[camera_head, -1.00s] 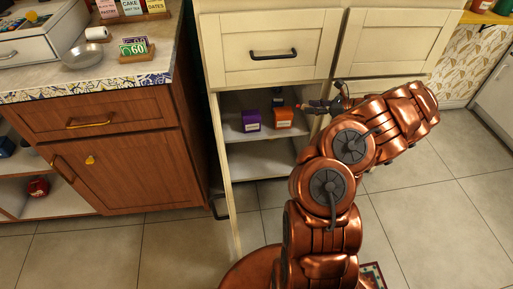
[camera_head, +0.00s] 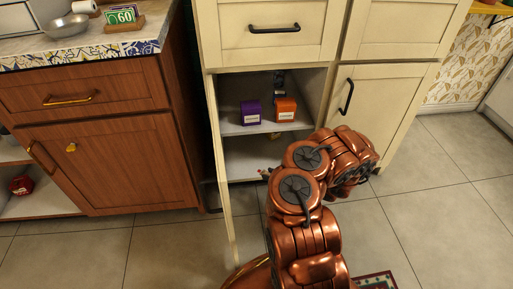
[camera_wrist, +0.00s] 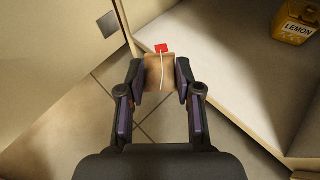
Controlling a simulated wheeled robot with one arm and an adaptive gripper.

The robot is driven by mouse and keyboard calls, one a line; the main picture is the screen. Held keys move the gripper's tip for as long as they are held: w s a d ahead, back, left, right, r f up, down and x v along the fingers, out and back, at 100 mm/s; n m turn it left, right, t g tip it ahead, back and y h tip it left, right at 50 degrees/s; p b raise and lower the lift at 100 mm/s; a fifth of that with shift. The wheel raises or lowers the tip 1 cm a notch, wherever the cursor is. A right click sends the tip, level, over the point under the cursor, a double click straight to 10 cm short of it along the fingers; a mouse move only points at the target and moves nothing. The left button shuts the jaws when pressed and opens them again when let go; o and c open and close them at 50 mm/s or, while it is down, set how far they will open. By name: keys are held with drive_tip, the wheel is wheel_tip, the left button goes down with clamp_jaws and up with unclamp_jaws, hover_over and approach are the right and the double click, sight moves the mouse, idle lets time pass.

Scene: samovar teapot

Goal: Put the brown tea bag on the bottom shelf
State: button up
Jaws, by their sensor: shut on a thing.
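In the wrist view, my gripper (camera_wrist: 160,88) is shut on the brown tea bag (camera_wrist: 153,70), which has a white string and a red tag. The tea bag is held over the floor, just outside the open cabinet, left of a pale shelf board (camera_wrist: 225,65). In the head view, the bottom shelf (camera_head: 245,160) of the cream cabinet shows below the upper shelf (camera_head: 232,128). My gripper is mostly hidden behind my arm there, low in front of the cabinet opening.
A yellow LEMON box (camera_wrist: 297,22) stands on the pale board in the wrist view. A purple box (camera_head: 250,113) and an orange box (camera_head: 286,110) stand on the upper shelf. The open cabinet door (camera_head: 222,180) bounds the opening on the left. Much of the bottom shelf looks bare.

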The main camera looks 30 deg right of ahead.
drive_tip(key=f, duration=0.1)
drive_tip(key=a+f, duration=0.1)
drive_tip(key=f, duration=0.1)
drive_tip(key=shift+s+b, duration=0.2)
drive_tip(key=shift+b, duration=0.15)
drive_tip(key=shift+w+f, duration=0.1)
drive_tip(key=shift+w, duration=0.25)
drive_tip(key=b, duration=0.8)
hover_over(261, 160)
drive_tip(key=shift+s, duration=0.2)
wheel_tip(261, 160, down, 3)
drive_tip(key=shift+s+a+r+b, duration=0.1)
drive_tip(key=shift+s+r+b, duration=0.1)
drive_tip(key=shift+b, duration=0.15)
drive_tip(key=shift+f+b, duration=1)
drive_tip(key=shift+f, duration=0.8)
drive_tip(key=shift+w+f+b, duration=0.25)
drive_tip(key=shift+f+b, duration=0.05)
drive_tip(key=shift+b, duration=0.15)
drive_tip(key=shift+r, duration=0.1)
